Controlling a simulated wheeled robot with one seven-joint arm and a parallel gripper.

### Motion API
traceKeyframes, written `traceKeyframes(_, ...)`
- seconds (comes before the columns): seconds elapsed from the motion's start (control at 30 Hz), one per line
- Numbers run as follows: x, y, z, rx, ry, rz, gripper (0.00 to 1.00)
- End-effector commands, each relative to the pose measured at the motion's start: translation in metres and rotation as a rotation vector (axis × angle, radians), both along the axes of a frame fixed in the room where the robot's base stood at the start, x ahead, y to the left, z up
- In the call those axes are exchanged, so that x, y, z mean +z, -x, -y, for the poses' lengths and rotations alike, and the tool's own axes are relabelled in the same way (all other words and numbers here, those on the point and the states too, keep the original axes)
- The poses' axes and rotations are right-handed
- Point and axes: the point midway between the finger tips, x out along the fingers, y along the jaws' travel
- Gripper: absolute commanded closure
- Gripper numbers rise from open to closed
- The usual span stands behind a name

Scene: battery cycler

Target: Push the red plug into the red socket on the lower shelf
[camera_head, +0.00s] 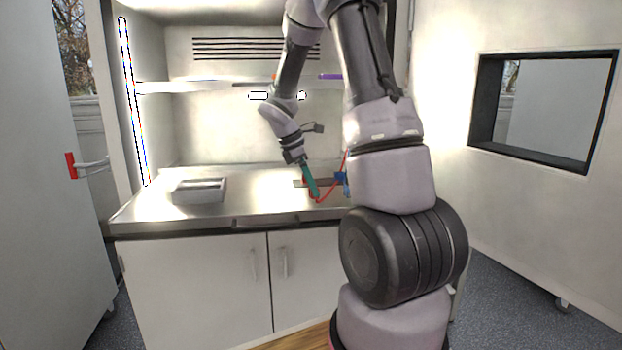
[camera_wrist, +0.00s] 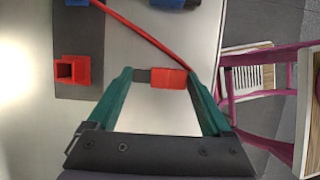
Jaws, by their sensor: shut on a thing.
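The red plug (camera_wrist: 170,78) is held between the green fingertips of my gripper (camera_wrist: 160,76) in the wrist view. A red cable (camera_wrist: 140,28) runs from it toward the upper left. The red socket (camera_wrist: 73,70), a square block with a dark opening, stands on a dark grey plate (camera_wrist: 82,42) to the left of the plug. Plug and socket are apart. In the head view my gripper (camera_head: 313,192) reaches down over the steel worktop (camera_head: 252,205), with the red cable (camera_head: 327,197) beside it. The head view is too small to show the plug clearly.
A blue block (camera_wrist: 77,2) sits on the plate and another blue piece (camera_wrist: 178,3) lies at the wrist view's top edge. A metal tray (camera_head: 198,190) stands on the worktop's left. A pink-framed stand (camera_wrist: 262,110) is beyond the worktop edge. An upper shelf (camera_head: 205,87) hangs behind.

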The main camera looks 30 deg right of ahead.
Motion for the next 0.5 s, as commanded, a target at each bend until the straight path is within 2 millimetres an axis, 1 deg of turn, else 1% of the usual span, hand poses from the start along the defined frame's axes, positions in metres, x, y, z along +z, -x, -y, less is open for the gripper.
traceKeyframes(0.17,-0.0045,0.0003,0.0000,0.000,0.000,-0.001,0.65)
traceKeyframes(0.43,-0.0049,0.0004,0.0000,0.000,0.000,-0.001,0.65)
traceKeyframes(0.47,-0.0048,0.0003,0.0000,0.000,0.000,-0.001,0.08)
traceKeyframes(0.5,-0.0048,0.0003,0.0000,0.000,0.000,-0.001,0.00)
